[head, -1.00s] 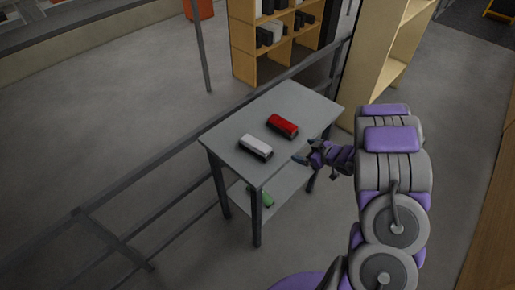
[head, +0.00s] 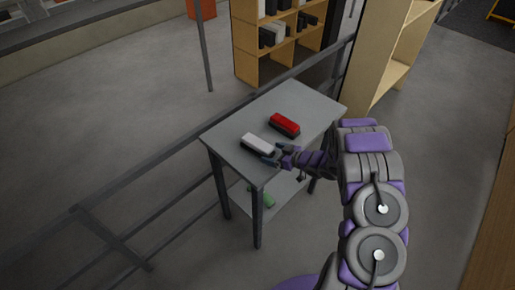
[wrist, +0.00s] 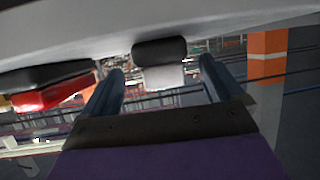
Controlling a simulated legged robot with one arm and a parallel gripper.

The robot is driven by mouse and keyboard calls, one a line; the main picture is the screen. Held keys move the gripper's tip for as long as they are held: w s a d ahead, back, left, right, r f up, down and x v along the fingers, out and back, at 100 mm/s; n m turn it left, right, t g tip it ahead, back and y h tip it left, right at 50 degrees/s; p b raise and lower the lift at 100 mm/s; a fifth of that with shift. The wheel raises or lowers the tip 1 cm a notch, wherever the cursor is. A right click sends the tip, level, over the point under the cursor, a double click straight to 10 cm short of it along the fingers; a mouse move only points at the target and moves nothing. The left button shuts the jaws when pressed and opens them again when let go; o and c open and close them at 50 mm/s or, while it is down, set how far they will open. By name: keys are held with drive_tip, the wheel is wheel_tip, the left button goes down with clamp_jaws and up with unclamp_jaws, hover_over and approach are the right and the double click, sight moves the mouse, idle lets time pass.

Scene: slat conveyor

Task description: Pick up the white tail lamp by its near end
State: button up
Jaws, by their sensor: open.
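The white tail lamp (head: 256,141), with a black base, lies on the grey table (head: 225,130). My gripper (head: 272,157) is open at the lamp's near right end, low over the tabletop. In the wrist view, which looks upside down, the white lamp (wrist: 165,76) and its black base appear between the two fingertips of my gripper (wrist: 161,70), with space on both sides. I cannot tell whether the fingers reach past its end. The red tail lamp (head: 285,123) lies behind it on the table and shows at the left of the wrist view (wrist: 50,92).
A green object (head: 267,200) lies on the table's lower shelf (head: 285,188). A rail (head: 150,178) runs behind the table. Wooden shelving (head: 245,50) stands beyond, with a tall pale shelf unit (head: 372,70) at the right. The tabletop's far end is clear.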

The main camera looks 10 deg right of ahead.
sight(262, 148)
drive_tip(key=shift+a+r+b+x, duration=0.1)
drive_tip(key=shift+r+b+x, duration=0.2)
drive_tip(key=shift+x, duration=1.25)
drive_tip(key=shift+a+r+b+x, duration=0.1)
drive_tip(key=shift+b+x, duration=0.25)
drive_tip(key=shift+x, duration=1.25)
drive_tip(key=shift+c, duration=0.4)
drive_tip(key=c, duration=1.1)
drive_tip(key=shift+r, duration=0.15)
drive_tip(key=shift+c, duration=0.2)
